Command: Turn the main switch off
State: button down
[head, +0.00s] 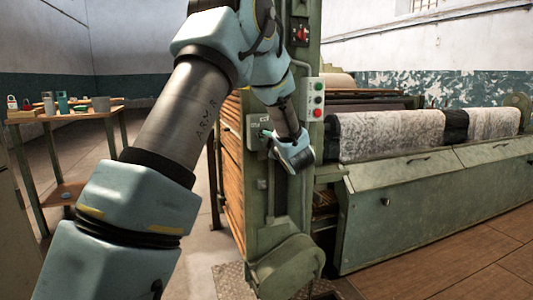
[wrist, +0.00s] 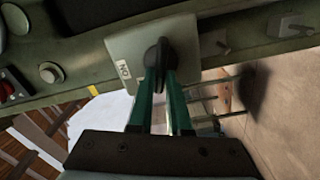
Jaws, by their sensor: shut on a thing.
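The switch is a black rotary knob (wrist: 159,50) on a pale grey box, with an "ON" label on the box. In the wrist view the two green fingers of my gripper (wrist: 160,75) are closed on the knob from both sides. In the head view the grey switch box (head: 251,142) is on the side of the green machine column, and my gripper (head: 267,133) reaches it from the right. The knob itself is mostly hidden there by my gripper. I cannot tell which way the switch is set.
A push-button box (head: 314,99) with green, white and red buttons is just right of my wrist. A red knob (head: 300,32) is higher on the column. The loom (head: 420,205) fills the right side. A wooden table (head: 75,115) with small items stands at left.

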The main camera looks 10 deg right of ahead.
jog(key=n+b, duration=0.3)
jog(key=b, duration=0.2)
jog(key=shift+f+n+b, duration=0.3)
jog(key=shift+f+n, duration=0.1)
jog(key=shift+r, duration=0.1)
jog(key=c, duration=0.9)
grip_release()
jog(key=shift+o, duration=0.2)
jog(key=s+d, duration=0.1)
jog(key=s, duration=0.9)
jog(key=shift+s+d, duration=0.15)
jog(key=shift+s, duration=0.2)
